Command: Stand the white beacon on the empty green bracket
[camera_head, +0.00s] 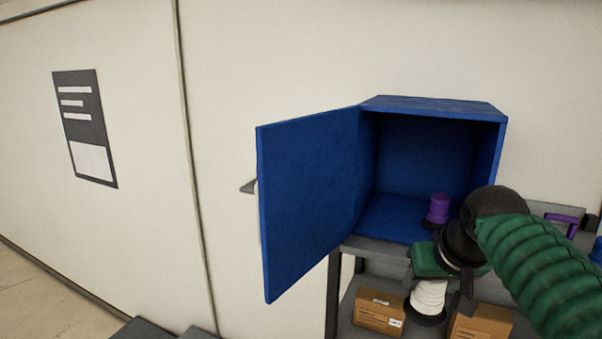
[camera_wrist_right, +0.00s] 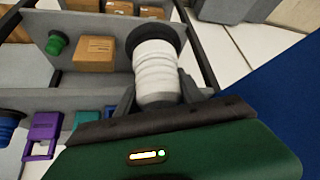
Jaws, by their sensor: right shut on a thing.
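The white beacon (camera_head: 430,295) has a ribbed white body and a black flange. My right gripper (camera_head: 437,280) is shut on it and holds it in front of the shelf unit, black flange downward. In the right wrist view the white beacon (camera_wrist_right: 157,72) sits between the two dark fingers (camera_wrist_right: 158,92), its black flange away from the palm. A green bracket (camera_wrist_right: 88,118) shows at the lower left of that view, apart from the beacon and partly hidden by my gripper; no beacon shows on its visible part. My left gripper is not in view.
An open blue cabinet (camera_head: 436,104) stands on the upper shelf, its door (camera_head: 308,200) swung left. A purple beacon (camera_head: 438,208) is inside. A purple bracket (camera_wrist_right: 42,135), a blue beacon (camera_wrist_right: 10,128) and a green beacon (camera_wrist_right: 57,45) are nearby. Cardboard boxes (camera_head: 378,311) occupy the lower shelf.

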